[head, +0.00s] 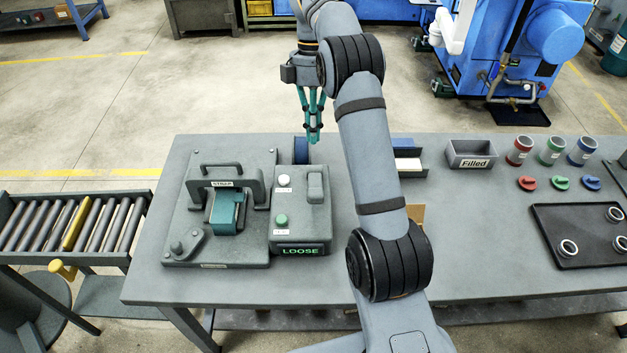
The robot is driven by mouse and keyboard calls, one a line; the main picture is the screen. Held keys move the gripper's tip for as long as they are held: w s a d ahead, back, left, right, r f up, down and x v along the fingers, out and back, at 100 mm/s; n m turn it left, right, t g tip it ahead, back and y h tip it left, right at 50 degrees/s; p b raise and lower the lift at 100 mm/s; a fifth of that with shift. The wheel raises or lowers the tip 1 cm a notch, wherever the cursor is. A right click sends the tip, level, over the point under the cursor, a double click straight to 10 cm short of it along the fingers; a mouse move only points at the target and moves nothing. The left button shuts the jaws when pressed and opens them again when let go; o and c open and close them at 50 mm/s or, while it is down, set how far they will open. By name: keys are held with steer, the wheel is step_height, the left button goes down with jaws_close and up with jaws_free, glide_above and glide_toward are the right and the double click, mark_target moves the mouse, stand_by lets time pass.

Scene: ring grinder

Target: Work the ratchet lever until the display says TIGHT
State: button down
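The display (300,251) on the front of a grey control box (300,215) reads LOOSE in green. Left of the box, on a grey base plate (178,215), stands a dark fixture labelled STRAP (223,184) with a teal part (228,214) under it. A dark arched handle (222,169) rises at its back. A short dark lever with a knob (186,245) lies at the plate's front left; I cannot tell which part is the ratchet lever. My gripper (313,138), with teal fingers, hangs behind and above the box, apart from the fixture. Its fingertips look close together, but their opening is unclear.
My arm crosses the table's middle. A roller conveyor (70,226) adjoins at left.

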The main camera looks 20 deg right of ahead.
mark_target(315, 194)
steer(key=b+x, duration=0.4)
steer(key=x, duration=1)
steer(key=shift+w+d+f, duration=0.1)
steer(key=shift+d, duration=0.05)
steer(key=b+x, duration=0.1)
steer(key=x, duration=0.1)
steer(key=s+b+x, duration=0.1)
steer(key=x, duration=0.1)
steer(key=shift+b, duration=0.35)
steer(key=shift+s, duration=0.15)
